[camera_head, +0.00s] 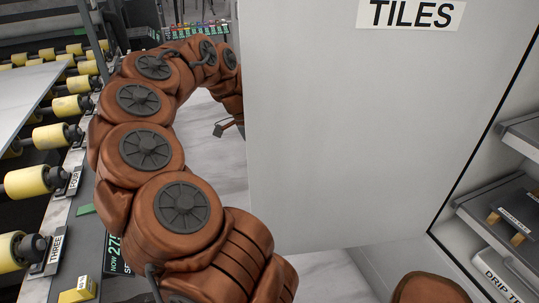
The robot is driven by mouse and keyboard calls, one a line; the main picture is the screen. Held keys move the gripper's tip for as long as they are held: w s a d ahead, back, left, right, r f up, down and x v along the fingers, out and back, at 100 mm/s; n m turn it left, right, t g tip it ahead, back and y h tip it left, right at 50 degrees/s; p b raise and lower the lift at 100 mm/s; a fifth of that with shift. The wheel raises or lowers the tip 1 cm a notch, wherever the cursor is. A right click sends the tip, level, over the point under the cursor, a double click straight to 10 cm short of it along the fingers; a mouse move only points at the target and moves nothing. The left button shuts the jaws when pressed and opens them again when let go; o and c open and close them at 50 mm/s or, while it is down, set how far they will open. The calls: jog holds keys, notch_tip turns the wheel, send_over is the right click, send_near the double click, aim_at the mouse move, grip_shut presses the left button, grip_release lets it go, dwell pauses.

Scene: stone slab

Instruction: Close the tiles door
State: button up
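The tiles door (350,140) is a large pale grey panel with a white "TILES" label at its top. It stands open, swung out from the shelved cabinet on the right. My brown arm curves up from the bottom and bends behind the door's left edge. Only a small part of my gripper (226,128) shows, just left of that edge; the rest is hidden behind the door. I cannot tell whether it touches the door or whether its fingers are open.
The cabinet's shelves (505,215) on the right hold dark trays and a box labelled "DRIP T...". On the left is a roller conveyor with yellow rollers (57,137) and a pale slab (28,92). A small yellow box (77,290) lies at the bottom left. Pale marble floor (345,275) shows below the door.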

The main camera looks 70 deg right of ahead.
jog(key=shift+s+f, duration=0.2)
jog(key=shift+f, duration=0.3)
jog(key=shift+c, duration=0.3)
grip_shut()
